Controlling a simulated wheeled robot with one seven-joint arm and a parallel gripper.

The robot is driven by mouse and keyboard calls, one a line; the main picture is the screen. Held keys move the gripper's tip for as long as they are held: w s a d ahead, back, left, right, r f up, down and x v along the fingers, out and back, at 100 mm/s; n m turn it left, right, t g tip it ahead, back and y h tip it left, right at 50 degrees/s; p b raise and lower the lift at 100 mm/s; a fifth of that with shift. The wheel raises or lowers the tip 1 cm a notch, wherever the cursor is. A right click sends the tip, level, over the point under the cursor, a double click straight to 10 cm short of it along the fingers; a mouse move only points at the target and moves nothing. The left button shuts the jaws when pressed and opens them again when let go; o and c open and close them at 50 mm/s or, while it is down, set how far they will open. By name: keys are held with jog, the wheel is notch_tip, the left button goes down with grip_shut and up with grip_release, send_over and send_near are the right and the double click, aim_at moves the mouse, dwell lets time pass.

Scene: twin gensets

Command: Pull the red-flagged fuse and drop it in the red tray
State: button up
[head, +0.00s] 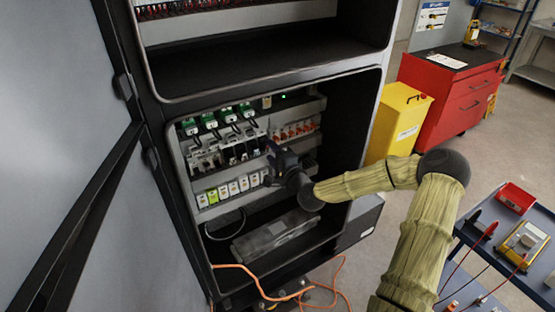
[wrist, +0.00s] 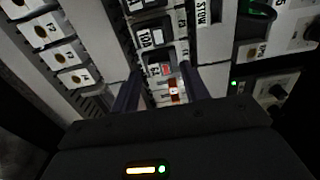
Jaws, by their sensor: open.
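My gripper (head: 274,155) reaches into the lower bay of the open cabinet, in front of the rows of devices. In the wrist view my gripper (wrist: 160,72) is open, with one dark finger on each side of a narrow device. That device, which looks like the red-flagged fuse (wrist: 174,90), shows red and white marks between the fingers. I cannot tell whether the fingers touch it. In the head view the gripper hides this spot. The red tray (head: 516,198) lies on the blue cart at the right and looks empty.
Labelled black modules (wrist: 150,37) and white blocks (wrist: 60,55) sit close beside the fingers. The open cabinet door (head: 60,150) stands at the left. The blue cart (head: 480,235) also holds a yellow meter (head: 524,240) and red leads. An orange cable (head: 290,297) trails below the cabinet.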

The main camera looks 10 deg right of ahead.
jog(key=shift+x, duration=1.1)
dwell(0.5)
grip_shut()
jog(key=shift+s, duration=0.1)
jog(key=shift+s+d, duration=0.1)
jog(key=shift+s, duration=0.15)
jog(key=shift+v, duration=0.8)
dwell(0.3)
jog(key=v, duration=0.5)
dwell(0.5)
